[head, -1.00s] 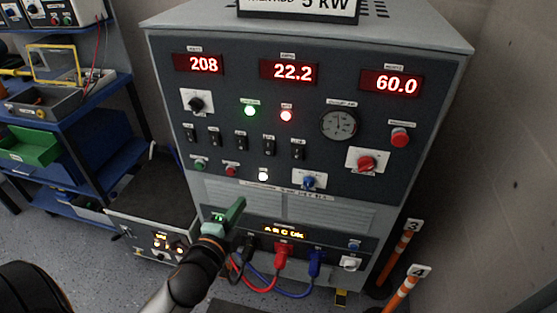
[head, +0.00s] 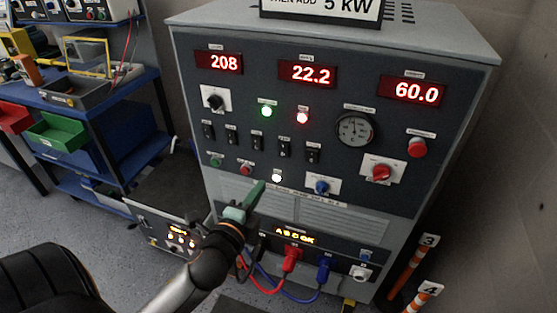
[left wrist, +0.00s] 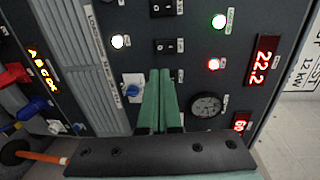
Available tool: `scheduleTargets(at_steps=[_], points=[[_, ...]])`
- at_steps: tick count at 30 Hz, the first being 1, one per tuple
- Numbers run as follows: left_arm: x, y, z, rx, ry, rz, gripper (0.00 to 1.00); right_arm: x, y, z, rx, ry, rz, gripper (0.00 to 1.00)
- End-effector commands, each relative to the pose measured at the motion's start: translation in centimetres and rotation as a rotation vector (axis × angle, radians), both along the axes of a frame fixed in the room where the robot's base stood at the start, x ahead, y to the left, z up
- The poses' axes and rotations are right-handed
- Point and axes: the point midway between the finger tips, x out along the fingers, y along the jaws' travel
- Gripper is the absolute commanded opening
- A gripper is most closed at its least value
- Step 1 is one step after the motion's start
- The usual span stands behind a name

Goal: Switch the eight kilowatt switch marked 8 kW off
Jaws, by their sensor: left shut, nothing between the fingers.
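A row of black rocker switches (head: 257,142) runs across the middle of the grey load cabinet's dark panel. Their small labels are too small to read, so I cannot tell which one is marked 8 kW. My left gripper (head: 258,190) has green fingers, shut and empty, in front of the cabinet, below the switch row in the head view. In the left wrist view, the shut fingers (left wrist: 158,78) point at the panel, with two rocker switches (left wrist: 165,46) showing above the tips. The fingers hide part of the panel there. My right gripper is not in view.
A blue knob (head: 322,187), a red knob (head: 381,172), a red mushroom button (head: 417,148) and a gauge (head: 354,129) share the panel. Red and blue plugs with cables (head: 291,258) sit below. Striped posts (head: 411,300) stand at right, a blue shelf (head: 95,105) at left.

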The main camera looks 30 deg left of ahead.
Motion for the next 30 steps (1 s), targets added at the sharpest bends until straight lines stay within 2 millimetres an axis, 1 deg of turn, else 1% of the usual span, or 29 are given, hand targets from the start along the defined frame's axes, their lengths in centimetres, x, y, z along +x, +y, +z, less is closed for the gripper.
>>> scheduleTargets(at_steps=[4, 15, 18, 24, 30], points=[[2.1, 0.5, 0.0, 0.002, -0.003, 0.001, 0.0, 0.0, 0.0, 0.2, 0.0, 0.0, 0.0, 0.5], [8.7, 2.1, -0.9, 0.002, -0.004, 0.0, 0.0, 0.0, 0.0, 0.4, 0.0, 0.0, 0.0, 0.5], [10.2, 2.5, -1.1, 0.001, -0.002, 0.0, 0.0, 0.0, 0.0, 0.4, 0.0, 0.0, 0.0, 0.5], [12.2, 2.9, -1.5, 0.001, -0.001, 0.0, 0.0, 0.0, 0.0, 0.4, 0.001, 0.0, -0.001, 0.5], [12.8, 3.1, -1.6, 0.001, 0.0, 0.0, 0.0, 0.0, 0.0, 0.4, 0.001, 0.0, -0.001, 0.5]])
